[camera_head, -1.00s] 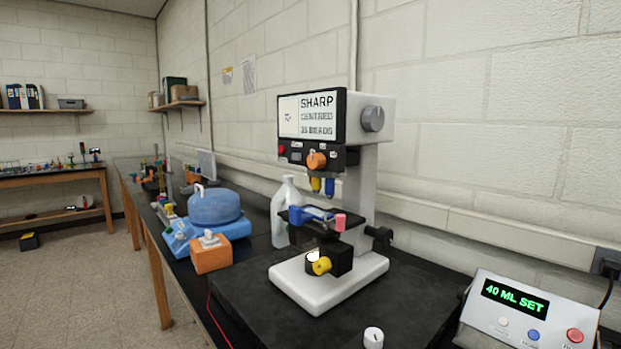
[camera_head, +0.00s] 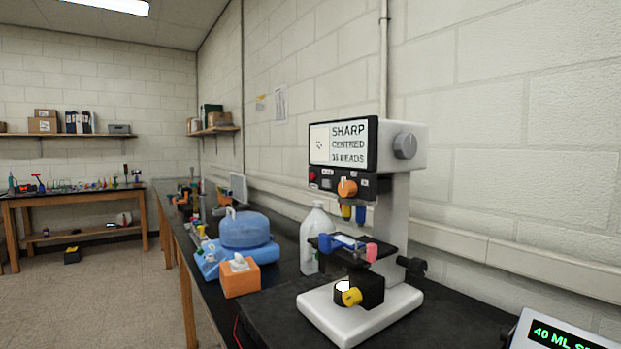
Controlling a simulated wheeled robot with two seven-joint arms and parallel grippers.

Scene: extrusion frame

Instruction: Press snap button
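A white microscope-like device (camera_head: 407,185) stands on the black bench. Its screen (camera_head: 343,145) reads "SHARP CENTRED" and a third line that seems to say "35 BEADS". Below the screen is a dark control panel (camera_head: 328,181) with a red button (camera_head: 312,177) at its left and an orange knob (camera_head: 347,188). The panel's small labels are too small to read, so I cannot tell which control is the snap button. A stage (camera_head: 350,246) with a blue-edged slide sits under the yellow and blue objectives. Neither of my grippers is in view.
A blue round-lidded machine (camera_head: 245,230), an orange box (camera_head: 240,277) and a white jug (camera_head: 317,238) stand left of the device. A box with a green "40 ML" display (camera_head: 560,335) is at the lower right. Open floor (camera_head: 110,290) lies left of the bench.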

